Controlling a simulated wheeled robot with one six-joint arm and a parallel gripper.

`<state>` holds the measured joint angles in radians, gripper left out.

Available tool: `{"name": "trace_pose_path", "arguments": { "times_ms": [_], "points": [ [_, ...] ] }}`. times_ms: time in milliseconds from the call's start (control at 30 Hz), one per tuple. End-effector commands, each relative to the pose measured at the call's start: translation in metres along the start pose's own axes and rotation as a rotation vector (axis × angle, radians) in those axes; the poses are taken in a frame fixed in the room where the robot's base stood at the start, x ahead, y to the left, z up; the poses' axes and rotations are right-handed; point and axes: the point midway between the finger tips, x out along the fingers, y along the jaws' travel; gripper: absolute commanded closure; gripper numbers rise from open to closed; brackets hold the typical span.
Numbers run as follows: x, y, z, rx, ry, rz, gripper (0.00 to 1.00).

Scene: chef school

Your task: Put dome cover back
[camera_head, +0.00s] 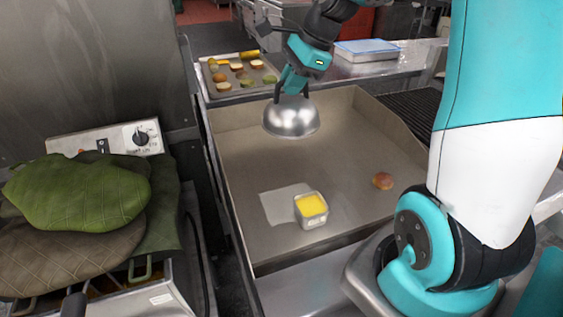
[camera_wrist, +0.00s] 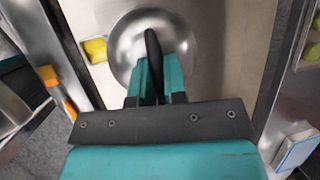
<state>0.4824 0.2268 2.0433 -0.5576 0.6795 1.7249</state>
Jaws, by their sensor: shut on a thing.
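The dome cover (camera_head: 291,119) is a shiny metal half-sphere with a handle on top. In the head view it is at the far part of the griddle (camera_head: 330,165), with its open side down. I cannot tell whether its rim touches the surface. My gripper (camera_head: 291,92) is above the dome and shut on its handle. In the wrist view the dome (camera_wrist: 172,40) is below my gripper (camera_wrist: 153,75), and the dark handle stands between the fingers. What lies under the dome is hidden.
A container of yellow contents (camera_head: 311,208) stands on a pale sheet (camera_head: 283,204) on the griddle. A bun (camera_head: 382,181) lies to its right. A tray (camera_head: 207,82) with several buns and toppings is behind. Green oven mitts (camera_head: 80,195) lie at left. Raised walls edge the griddle.

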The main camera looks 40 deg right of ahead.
Motion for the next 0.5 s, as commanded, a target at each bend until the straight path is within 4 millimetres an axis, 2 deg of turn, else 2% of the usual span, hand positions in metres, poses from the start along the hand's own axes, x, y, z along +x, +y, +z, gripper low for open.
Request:
{"name": "trace_pose_path", "arguments": {
  "times_ms": [400,500],
  "points": [
    [0.101,0.024,-0.041,0.002,-0.001,0.01,1.0],
    [0.121,0.028,-0.05,0.002,-0.001,0.007,1.0]
  ]
}}
